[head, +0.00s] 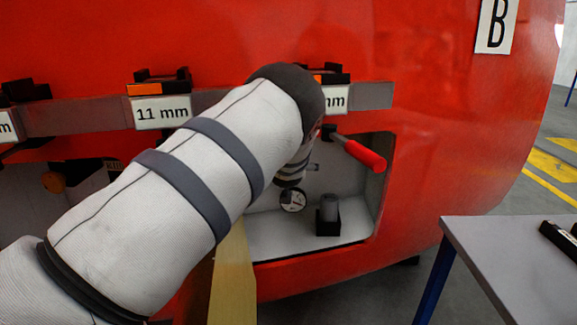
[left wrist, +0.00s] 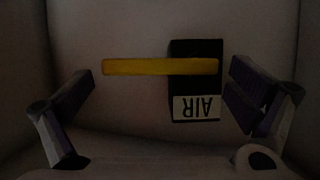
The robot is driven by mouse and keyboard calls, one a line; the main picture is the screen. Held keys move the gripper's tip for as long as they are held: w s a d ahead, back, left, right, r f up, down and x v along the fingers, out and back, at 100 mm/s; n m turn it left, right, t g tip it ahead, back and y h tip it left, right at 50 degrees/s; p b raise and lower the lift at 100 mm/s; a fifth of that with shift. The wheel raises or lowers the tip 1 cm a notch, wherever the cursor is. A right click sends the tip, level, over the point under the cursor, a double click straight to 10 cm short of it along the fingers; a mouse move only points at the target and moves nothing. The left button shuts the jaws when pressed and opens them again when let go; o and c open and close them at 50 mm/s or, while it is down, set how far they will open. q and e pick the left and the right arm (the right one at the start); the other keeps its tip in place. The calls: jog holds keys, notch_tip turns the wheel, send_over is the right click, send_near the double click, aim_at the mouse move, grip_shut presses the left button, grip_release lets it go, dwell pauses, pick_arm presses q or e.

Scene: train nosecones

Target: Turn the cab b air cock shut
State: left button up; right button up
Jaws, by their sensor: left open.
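In the left wrist view the air cock shows as a yellow bar handle (left wrist: 135,67) in front of a black block (left wrist: 195,48). A white label (left wrist: 197,107) on the block reads AIR, upside down in this view. The handle lies level across the picture, with its right end over the block. My left gripper (left wrist: 162,82) is open, one finger on each side of the handle and block, with gaps to both. In the head view my left arm reaches toward the recess of the red nosecone marked B (head: 495,24); it hides the cock and the gripper.
A yellow board (head: 232,280) stands in front. A grey table (head: 490,235) is at right.

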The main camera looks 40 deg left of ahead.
pick_arm(q)
jog(key=shift+w, duration=0.1)
jog(key=shift+c, duration=0.2)
jog(key=c, duration=1.4)
jog(key=shift+f+m, duration=0.3)
jog(key=shift+f, duration=0.1)
jog(key=shift+r+y, duration=0.1)
jog(key=shift+y, duration=0.2)
jog(key=o, duration=1.4)
jog(key=shift+o, duration=0.2)
